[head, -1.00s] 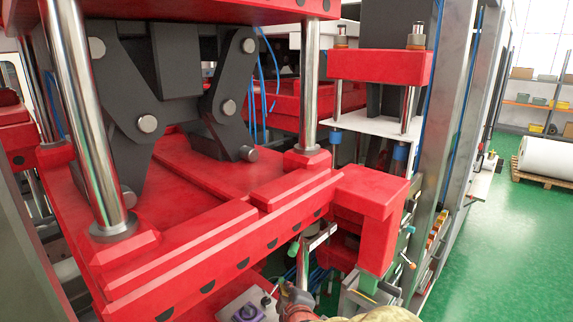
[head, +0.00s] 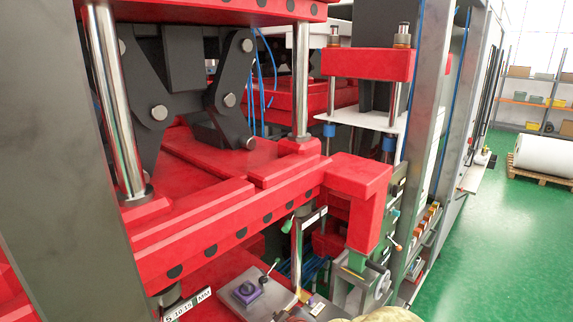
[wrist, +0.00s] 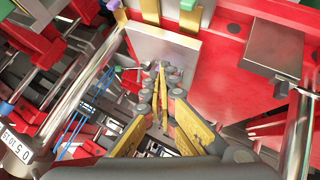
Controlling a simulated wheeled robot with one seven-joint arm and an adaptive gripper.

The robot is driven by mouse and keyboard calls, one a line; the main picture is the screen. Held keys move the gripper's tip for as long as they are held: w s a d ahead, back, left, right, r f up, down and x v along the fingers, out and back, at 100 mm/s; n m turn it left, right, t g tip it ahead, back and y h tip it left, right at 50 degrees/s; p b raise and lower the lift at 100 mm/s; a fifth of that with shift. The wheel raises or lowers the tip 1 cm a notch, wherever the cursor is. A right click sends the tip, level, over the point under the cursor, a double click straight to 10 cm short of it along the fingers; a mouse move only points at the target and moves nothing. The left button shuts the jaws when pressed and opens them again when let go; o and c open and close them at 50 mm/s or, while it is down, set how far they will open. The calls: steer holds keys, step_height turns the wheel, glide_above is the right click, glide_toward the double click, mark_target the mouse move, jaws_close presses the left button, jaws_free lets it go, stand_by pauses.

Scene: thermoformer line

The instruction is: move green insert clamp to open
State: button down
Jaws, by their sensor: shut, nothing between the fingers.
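A lever with a green grip (head: 287,224) stands beside the red press's lower front edge in the head view. A second, dark-tipped lever (head: 276,264) rises from a small grey plate (head: 263,308) that also carries a purple knob (head: 244,289). I cannot tell for sure which is the green insert clamp. The wrist view shows a green-ended piece (wrist: 188,5) on a brass-coloured post at the top edge. My gripper (wrist: 160,66) is shut and empty, its tips in front of a grey plate (wrist: 165,44); contact cannot be told. The gripper's fingers are not visible in the head view.
The red press (head: 220,205) with its steel posts overhangs the small plate. A red block (head: 357,185) and a handwheel (head: 382,285) stand to the right. Green floor (head: 480,235) is open at the right. A steel bar (wrist: 85,72) crosses the wrist view's left.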

steer(key=s+d+f+m+g+b, duration=0.1)
steer(key=s+f+m+g, duration=0.15)
steer(key=s, duration=0.55)
steer(key=s+d+r+m+g+h+b, duration=0.1)
steer(key=s+d+m+b, duration=0.7)
steer(key=s+d+b, duration=0.9)
steer(key=s+d+h, duration=0.1)
steer(key=s+d, duration=0.1)
steer(key=shift+s+h, duration=0.35)
steer(key=shift+h, duration=0.05)
